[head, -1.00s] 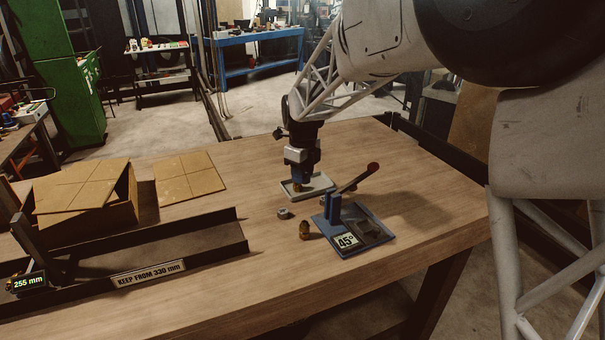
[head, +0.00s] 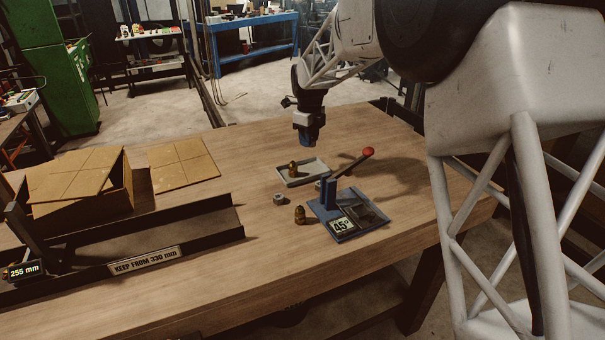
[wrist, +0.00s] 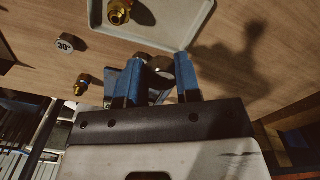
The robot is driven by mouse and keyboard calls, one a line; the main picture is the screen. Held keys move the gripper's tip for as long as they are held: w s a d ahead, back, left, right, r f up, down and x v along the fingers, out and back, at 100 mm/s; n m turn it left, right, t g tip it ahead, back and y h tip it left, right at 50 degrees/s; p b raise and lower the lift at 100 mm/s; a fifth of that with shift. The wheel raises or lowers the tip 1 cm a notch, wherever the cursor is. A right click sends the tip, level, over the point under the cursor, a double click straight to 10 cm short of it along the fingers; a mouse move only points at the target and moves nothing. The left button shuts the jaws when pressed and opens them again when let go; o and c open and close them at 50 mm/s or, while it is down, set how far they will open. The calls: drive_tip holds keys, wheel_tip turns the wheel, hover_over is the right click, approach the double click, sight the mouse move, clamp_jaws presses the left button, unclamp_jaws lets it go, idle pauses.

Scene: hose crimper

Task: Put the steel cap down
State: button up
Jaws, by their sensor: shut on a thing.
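My gripper (head: 308,140) hangs above the tray, clear of the table. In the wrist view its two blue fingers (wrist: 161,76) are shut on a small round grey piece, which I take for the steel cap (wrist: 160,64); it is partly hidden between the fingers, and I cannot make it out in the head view. Below, a brass fitting (head: 293,169) stands in the shallow grey tray (head: 318,166); it also shows in the wrist view (wrist: 119,11).
A blue crimper (head: 345,225) with a red-knobbed lever and a "45°" label stands right of the second fitting. A small grey hex block (head: 280,200), marked "30°" in the wrist view, lies left. A dark trough (head: 150,238) and cardboard box (head: 110,200) fill the left side.

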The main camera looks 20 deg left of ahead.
drive_tip(key=shift+w, duration=0.7)
drive_tip(key=shift+f, duration=0.1)
hover_over(310, 169)
drive_tip(key=shift+s+f, duration=0.1)
drive_tip(key=shift+f, duration=2.3)
drive_tip(key=shift+f, duration=2.5)
drive_tip(key=shift+f, duration=0.15)
drive_tip(key=o, duration=0.9)
drive_tip(key=shift+o, duration=0.2)
